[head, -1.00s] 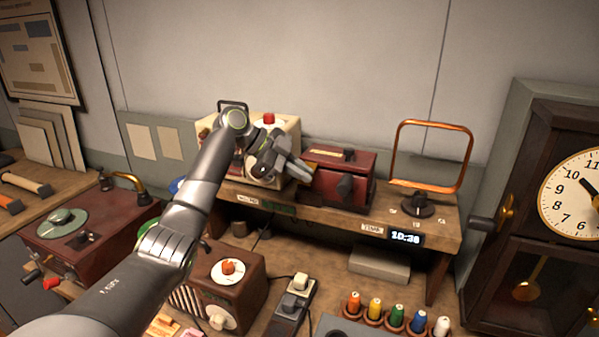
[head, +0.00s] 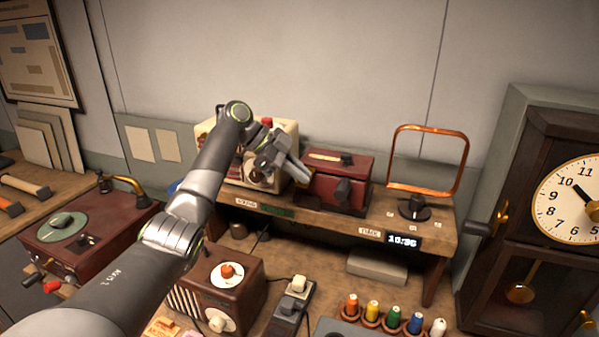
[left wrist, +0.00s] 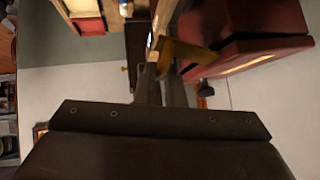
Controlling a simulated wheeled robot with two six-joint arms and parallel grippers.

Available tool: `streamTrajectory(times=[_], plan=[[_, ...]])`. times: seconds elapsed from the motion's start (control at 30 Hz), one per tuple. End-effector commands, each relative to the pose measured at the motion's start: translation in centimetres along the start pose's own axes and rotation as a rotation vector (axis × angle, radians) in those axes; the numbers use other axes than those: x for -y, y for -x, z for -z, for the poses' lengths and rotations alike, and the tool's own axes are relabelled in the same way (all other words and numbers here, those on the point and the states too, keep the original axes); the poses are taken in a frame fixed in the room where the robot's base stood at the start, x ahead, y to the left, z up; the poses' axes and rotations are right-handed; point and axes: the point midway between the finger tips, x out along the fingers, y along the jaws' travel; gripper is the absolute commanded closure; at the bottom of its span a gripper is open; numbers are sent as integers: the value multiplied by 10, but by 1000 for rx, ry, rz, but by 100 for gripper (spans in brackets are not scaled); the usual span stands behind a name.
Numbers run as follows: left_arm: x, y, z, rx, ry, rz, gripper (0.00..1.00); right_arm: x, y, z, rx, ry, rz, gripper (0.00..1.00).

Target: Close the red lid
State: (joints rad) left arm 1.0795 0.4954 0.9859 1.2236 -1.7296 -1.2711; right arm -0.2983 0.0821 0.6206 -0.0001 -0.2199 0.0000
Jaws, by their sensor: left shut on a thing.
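The red box (head: 336,192) stands on the wooden shelf, with its red lid (head: 345,162) on top. The lid looks down on the box in the head view, but I cannot tell whether it is fully closed. My left gripper (head: 304,177) is at the box's left end. In the left wrist view my left gripper (left wrist: 166,82) is shut on a brass-coloured piece (left wrist: 190,52) beside the red box (left wrist: 245,55). Whether that piece belongs to the lid is unclear. My right gripper is not in view.
A cream box with a red knob (head: 267,122) stands left of the red box, partly behind my arm. A copper frame (head: 429,160) stands on the shelf to the right. A brown radio-like box (head: 238,280) and coloured spools (head: 393,318) are below.

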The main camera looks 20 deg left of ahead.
Motion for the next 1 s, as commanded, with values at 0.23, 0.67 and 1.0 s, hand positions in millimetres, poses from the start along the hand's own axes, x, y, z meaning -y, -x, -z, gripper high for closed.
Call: streamTrajectory(times=[0.23,0.67,1.0], plan=[[-1,-9,-11,-4,-30,38,100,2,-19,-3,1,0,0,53],[-2,-13,-16,-12,-66,71,100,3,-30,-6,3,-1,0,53],[-2,-13,-15,-13,-68,71,69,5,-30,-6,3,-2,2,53]])
